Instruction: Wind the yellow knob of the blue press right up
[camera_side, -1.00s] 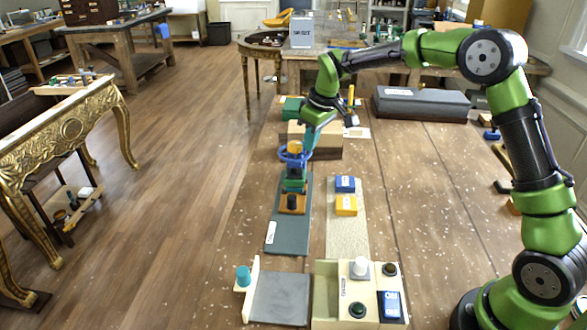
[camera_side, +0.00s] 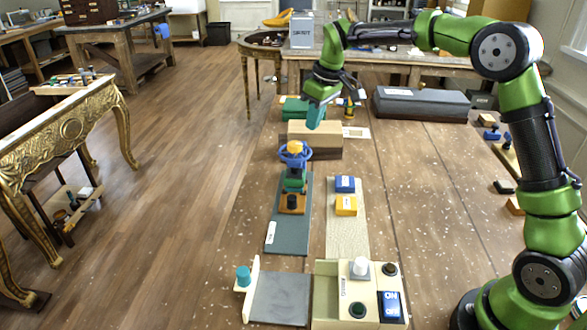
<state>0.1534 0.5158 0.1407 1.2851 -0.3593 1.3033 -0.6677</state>
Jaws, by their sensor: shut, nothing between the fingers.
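The blue press (camera_side: 302,158) stands at the far end of a dark grey board (camera_side: 288,238) on the workbench. Its yellow knob (camera_side: 294,147) sits on top, above the blue ring-shaped part. A green block (camera_side: 294,183) and an orange-brown piece with a dark knob (camera_side: 291,203) lie below and in front of it. My gripper (camera_side: 315,122) is shut and empty. It hangs above and slightly right of the yellow knob, apart from it, in front of the tan block behind.
A tan block (camera_side: 328,137) stands just behind the press. A pale board with blue (camera_side: 345,184) and yellow (camera_side: 346,206) blocks lies to its right. A control box (camera_side: 360,270) stands at the front. A long grey case (camera_side: 420,104) lies at back right. The bench's right middle is clear.

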